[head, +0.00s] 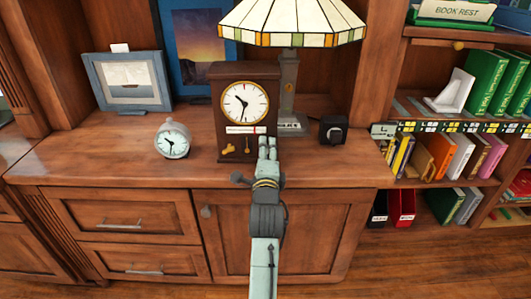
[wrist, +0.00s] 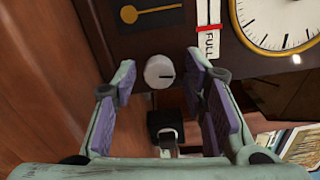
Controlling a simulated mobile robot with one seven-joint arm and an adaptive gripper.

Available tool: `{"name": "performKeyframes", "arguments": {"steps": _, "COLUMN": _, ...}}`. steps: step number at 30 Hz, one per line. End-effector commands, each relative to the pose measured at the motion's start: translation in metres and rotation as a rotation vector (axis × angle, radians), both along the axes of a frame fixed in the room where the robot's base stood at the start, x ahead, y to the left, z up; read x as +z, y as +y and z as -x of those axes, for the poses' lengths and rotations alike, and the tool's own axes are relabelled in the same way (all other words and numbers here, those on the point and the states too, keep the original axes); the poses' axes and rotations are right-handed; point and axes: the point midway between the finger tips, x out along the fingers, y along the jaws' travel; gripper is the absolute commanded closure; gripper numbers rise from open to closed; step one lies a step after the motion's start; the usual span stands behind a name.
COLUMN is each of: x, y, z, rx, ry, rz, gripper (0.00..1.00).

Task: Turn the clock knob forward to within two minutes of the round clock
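The tall wooden clock (head: 217,125) stands on the counter, its cream dial facing me. In the wrist view its wooden front (wrist: 225,15) and part of its dial (wrist: 275,22) show. The round clock (head: 172,140), pale with a white dial, stands to its left; its exact time is too small to read. The clock knob (wrist: 159,72) is a white disc with a dark mark, low on the wooden front; my gripper hides it in the head view. My gripper (head: 268,143) is open, its purple-padded fingers either side of the knob in the wrist view (wrist: 163,85), with gaps visible.
A stained-glass lamp (head: 288,85) stands close behind. A framed picture (head: 130,82) is at left. Counter front-left is clear.

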Motion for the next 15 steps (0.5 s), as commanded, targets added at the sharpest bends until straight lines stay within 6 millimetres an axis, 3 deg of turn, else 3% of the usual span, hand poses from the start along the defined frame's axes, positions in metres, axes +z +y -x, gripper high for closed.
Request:
{"name": "performKeyframes", "arguments": {"steps": 9, "x": -0.001, "y": 0.0, "z": 0.002, "rx": 0.0, "ry": 0.001, "rz": 0.001, "gripper": 0.58}}
{"name": "performKeyframes", "arguments": {"steps": 15, "x": -0.001, "y": 0.0, "z": 0.027, "rx": 0.0, "ry": 0.002, "rz": 0.002, "gripper": 0.58}}
